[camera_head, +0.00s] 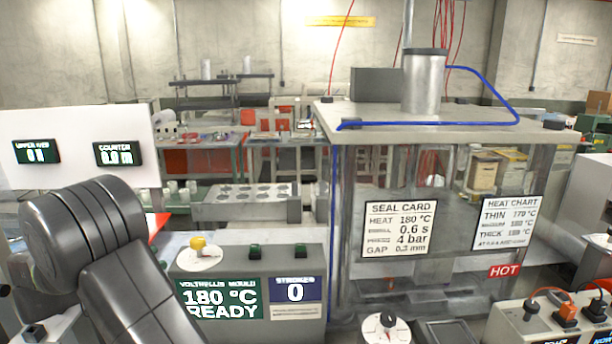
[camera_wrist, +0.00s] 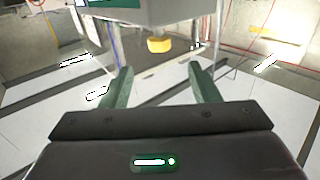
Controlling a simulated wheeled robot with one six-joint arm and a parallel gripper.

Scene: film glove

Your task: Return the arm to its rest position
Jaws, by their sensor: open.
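My gripper (camera_wrist: 160,88) shows in the wrist view with its two green fingers wide apart and nothing between them. Beyond the fingertips, the wrist view shows a grey box with a yellow knob (camera_wrist: 159,45). In the head view my dark arm fills the lower left, and my gripper is out of that picture. A yellow knob (camera_head: 198,243) on a white dial stands on the control box (camera_head: 222,262), which reads 180 °C READY and strokes 0. The control box is to the right of my arm.
A clear-walled press (camera_head: 440,135) with a metal cylinder on top and a HOT label (camera_head: 504,271) stands at the right. A white panel with displays (camera_head: 85,150) is behind my arm. A connector box (camera_head: 560,318) is at the lower right. Workbenches stand behind.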

